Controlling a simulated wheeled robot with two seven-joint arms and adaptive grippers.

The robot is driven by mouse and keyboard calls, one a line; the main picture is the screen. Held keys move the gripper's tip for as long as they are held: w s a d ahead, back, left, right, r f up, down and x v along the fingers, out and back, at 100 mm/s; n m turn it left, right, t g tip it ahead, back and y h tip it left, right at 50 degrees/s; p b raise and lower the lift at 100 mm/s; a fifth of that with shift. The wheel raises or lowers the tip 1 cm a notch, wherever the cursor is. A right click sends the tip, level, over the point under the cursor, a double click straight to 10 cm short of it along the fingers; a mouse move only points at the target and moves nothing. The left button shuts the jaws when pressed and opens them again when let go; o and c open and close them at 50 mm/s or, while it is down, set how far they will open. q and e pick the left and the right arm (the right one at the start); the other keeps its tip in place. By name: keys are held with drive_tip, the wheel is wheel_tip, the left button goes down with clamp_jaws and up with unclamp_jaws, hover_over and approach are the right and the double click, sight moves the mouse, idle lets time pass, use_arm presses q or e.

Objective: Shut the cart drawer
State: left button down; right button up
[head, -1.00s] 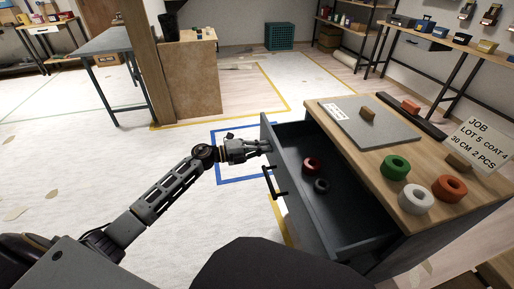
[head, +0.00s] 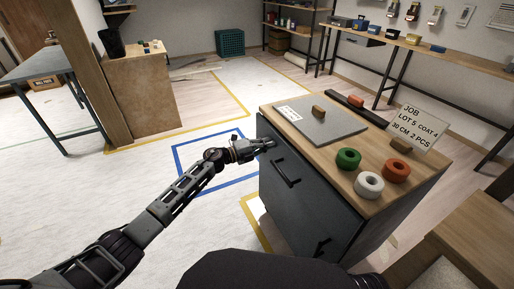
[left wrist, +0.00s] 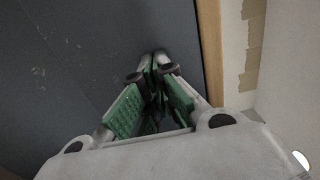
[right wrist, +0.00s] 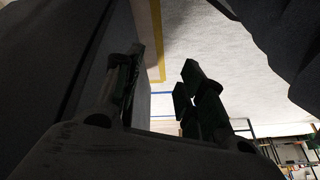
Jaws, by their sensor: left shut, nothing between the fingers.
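The cart drawer (head: 305,190) has a dark grey front with a black bar handle (head: 286,172). In the head view its front looks flush with the cart (head: 415,192), and its inside is out of sight. My left gripper (head: 268,144) is shut and empty, with its fingertips at the upper far part of the drawer front, left of the handle. In the left wrist view its closed fingers (left wrist: 155,62) are against or very near the dark panel, beside the wood edge. My right gripper (right wrist: 162,78) has its fingers apart with nothing between them; it is not visible in the head view.
The cart top holds a grey board (head: 318,120), green (head: 348,158), white (head: 368,185) and orange (head: 396,169) rolls, and a job card (head: 418,127). A wooden surface (head: 470,235) stands at the lower right.

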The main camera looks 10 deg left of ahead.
use_arm(q)
drive_tip(key=shift+x, duration=1)
use_arm(e)
drive_tip(key=shift+s+f, duration=0.15)
drive_tip(key=shift+f, duration=0.25)
use_arm(q)
drive_tip(key=shift+r, duration=0.1)
drive_tip(key=p+v, duration=0.2)
drive_tip(key=v, duration=1.2)
drive_tip(key=shift+p, duration=0.4)
use_arm(e)
drive_tip(key=shift+s+d+r+g+h, duration=0.2)
drive_tip(key=shift+s+r+g+h, duration=0.05)
drive_tip(key=shift+s+r, duration=0.45)
drive_tip(key=shift+s+d+r+g+h, duration=0.15)
drive_tip(key=shift+s+r+g+h, duration=0.1)
drive_tip(key=shift+s+r, duration=0.45)
